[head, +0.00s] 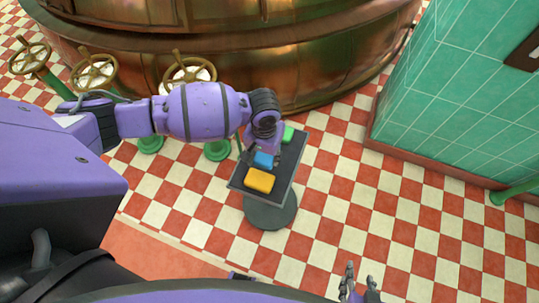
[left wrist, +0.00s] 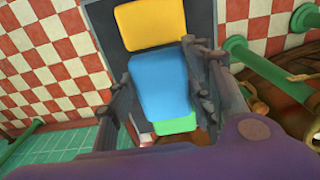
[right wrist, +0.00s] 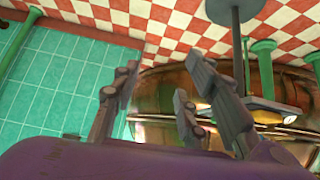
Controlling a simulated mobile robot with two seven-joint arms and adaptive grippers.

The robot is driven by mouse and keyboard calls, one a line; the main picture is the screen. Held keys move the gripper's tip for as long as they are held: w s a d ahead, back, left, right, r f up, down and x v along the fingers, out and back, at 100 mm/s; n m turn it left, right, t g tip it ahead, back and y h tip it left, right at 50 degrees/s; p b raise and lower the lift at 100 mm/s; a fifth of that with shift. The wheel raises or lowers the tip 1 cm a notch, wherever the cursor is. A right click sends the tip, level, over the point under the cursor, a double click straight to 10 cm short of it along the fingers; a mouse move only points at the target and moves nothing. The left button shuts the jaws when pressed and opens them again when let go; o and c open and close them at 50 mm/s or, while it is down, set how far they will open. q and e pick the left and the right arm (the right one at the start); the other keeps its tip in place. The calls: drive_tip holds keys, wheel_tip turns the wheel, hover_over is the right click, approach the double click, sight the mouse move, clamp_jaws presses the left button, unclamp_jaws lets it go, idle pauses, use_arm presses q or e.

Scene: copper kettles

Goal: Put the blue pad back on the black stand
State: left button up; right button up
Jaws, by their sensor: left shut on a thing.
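The blue pad (head: 263,159) is between the fingers of my left gripper (head: 259,152), which is shut on it. It is over the black stand (head: 292,160), between a yellow pad and a green pad; I cannot tell whether it touches the top. In the left wrist view the blue pad (left wrist: 160,85) has fingers of my left gripper (left wrist: 165,80) on both sides and covers part of the green pad. My right gripper (head: 360,285) is open and empty, low in the head view; its spread fingers show in the right wrist view (right wrist: 165,85).
The yellow pad (head: 260,181) lies at the stand's near end, the green pad (head: 288,134) at its far end. A copper kettle (head: 330,60) and valve wheels (head: 188,75) are behind. A green tiled wall (head: 450,100) is at the right. Checkered floor right of the stand is clear.

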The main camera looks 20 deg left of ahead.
sight(268, 157)
use_arm(q)
drive_tip(key=w+f, duration=0.2)
drive_tip(key=f, duration=0.1)
drive_tip(key=shift+w+b, duration=0.25)
drive_tip(key=shift+b, duration=0.05)
wheel_tip(268, 157, down, 3)
drive_tip(key=shift+w+f+b, duration=0.1)
drive_tip(key=shift+b, duration=0.2)
drive_tip(key=shift+f, duration=0.1)
drive_tip(key=o, duration=1.2)
